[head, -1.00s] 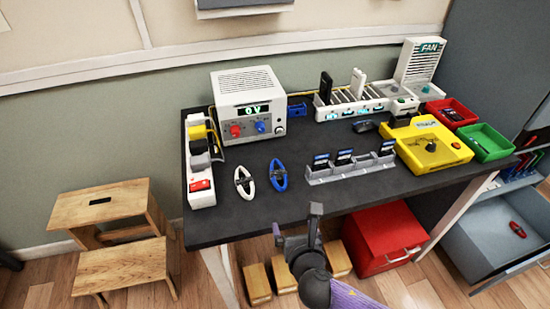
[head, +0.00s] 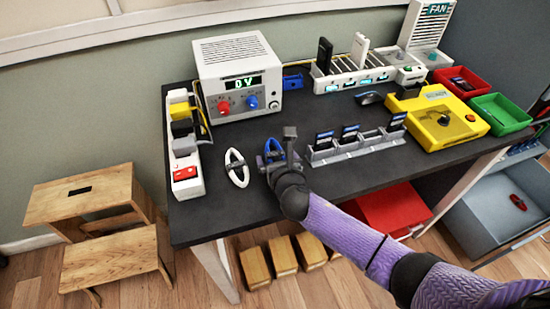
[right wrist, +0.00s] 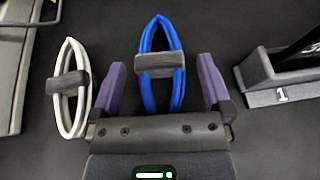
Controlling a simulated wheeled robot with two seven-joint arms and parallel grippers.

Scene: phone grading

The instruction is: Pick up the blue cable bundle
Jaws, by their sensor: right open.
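The blue cable bundle (right wrist: 161,88) lies on the dark table, a blue loop with a grey band across its middle. In the right wrist view its near part lies between the two purple fingers of my open right gripper (right wrist: 166,85), with a gap on each side. In the head view my right gripper (head: 277,152) is over the bundle and hides most of it; a bit of blue (head: 273,146) shows between the fingers. The white cable bundle (right wrist: 70,88) lies to the left; it also shows in the head view (head: 237,168). My left gripper is not in view.
A grey slotted rack (head: 345,150) holding dark phones stands just right of the gripper. A white power supply (head: 238,78) stands behind, and a white power strip (head: 187,165) lies at the left edge. A yellow device (head: 440,122) is farther right.

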